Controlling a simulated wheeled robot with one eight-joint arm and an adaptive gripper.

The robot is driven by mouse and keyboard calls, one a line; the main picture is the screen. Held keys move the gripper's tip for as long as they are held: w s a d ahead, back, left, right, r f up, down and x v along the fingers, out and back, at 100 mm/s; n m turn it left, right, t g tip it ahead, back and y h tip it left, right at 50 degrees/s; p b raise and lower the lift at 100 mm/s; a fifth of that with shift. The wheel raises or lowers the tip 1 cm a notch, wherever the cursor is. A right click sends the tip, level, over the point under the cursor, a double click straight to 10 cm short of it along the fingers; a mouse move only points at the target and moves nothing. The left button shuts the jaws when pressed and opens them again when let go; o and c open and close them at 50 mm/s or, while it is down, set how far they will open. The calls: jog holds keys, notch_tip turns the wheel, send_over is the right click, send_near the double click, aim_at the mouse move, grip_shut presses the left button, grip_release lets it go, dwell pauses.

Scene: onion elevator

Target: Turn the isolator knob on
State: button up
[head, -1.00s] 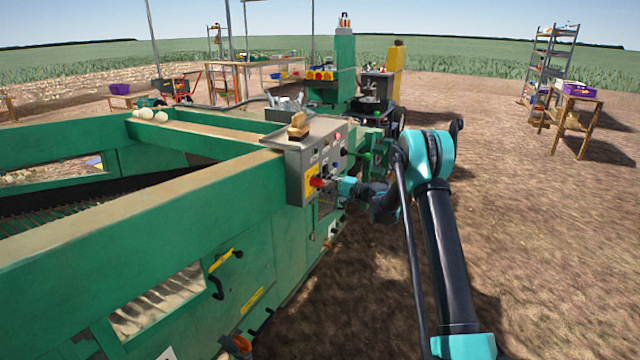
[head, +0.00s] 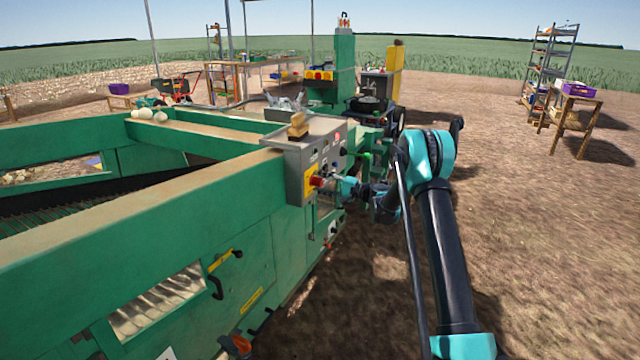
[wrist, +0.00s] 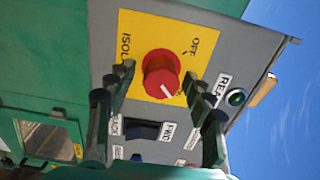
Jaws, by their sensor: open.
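The red isolator knob (wrist: 161,75) sits on a yellow plate (wrist: 140,25) lettered ISOL... and OFF, on the grey control box. A white mark on the knob's face points toward the lower right in the wrist view, away from OFF. My gripper (wrist: 158,80) is open, with one finger on each side of the knob; I cannot tell whether either finger touches it. In the head view the knob (head: 316,182) shows at the left of the panel, and my gripper (head: 338,186) is close in front of it.
The grey control box (head: 294,160) stands on the green machine (head: 200,210), with a brush (head: 298,127) on top. A black rocker switch (wrist: 143,130) and a green button (wrist: 236,97) are close to my fingers. Open dirt ground lies to the right.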

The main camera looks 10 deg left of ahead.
jog(key=v, duration=1.1)
jog(key=shift+d, duration=0.35)
jog(key=shift+s, duration=0.1)
jog(key=shift+r, duration=0.1)
